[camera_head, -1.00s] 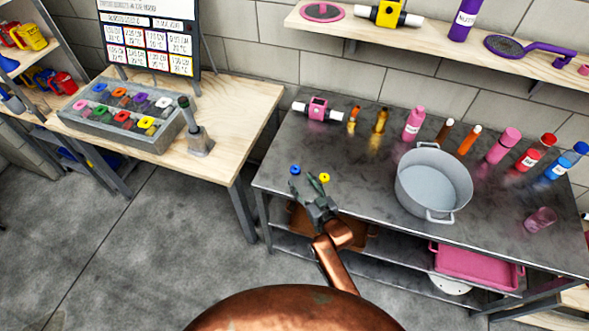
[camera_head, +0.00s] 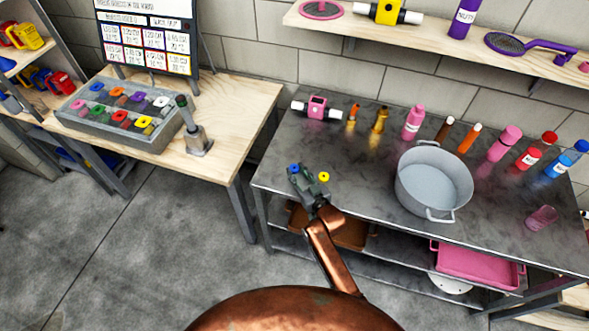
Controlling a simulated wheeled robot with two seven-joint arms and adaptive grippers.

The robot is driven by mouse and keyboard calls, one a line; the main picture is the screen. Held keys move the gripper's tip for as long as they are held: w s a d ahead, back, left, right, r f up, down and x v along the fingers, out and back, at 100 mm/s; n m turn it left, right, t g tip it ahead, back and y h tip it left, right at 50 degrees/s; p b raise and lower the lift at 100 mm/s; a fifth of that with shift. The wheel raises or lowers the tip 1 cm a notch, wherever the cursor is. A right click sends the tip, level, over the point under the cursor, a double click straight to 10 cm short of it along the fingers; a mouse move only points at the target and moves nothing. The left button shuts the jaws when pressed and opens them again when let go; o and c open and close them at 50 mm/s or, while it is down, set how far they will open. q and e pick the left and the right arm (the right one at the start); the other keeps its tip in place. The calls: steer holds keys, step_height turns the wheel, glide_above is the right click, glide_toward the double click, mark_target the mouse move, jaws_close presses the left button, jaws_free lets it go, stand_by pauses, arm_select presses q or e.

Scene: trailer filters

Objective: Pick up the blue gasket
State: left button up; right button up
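The blue gasket (camera_head: 295,168) is a small blue ring near the left front part of the dark metal table (camera_head: 345,180). My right gripper (camera_head: 299,172) reaches over the table's front edge, its fingertips at the blue gasket. The fingers partly cover the gasket. I cannot tell whether they are closed on it or still apart around it, or whether it touches the table. My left gripper is not in view.
A yellow gasket (camera_head: 324,177) lies just right of my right gripper. A grey metal pot (camera_head: 433,180) stands further right. A pink-and-white fitting (camera_head: 317,108) and several bottles line the back.

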steer(key=shift+c, duration=1)
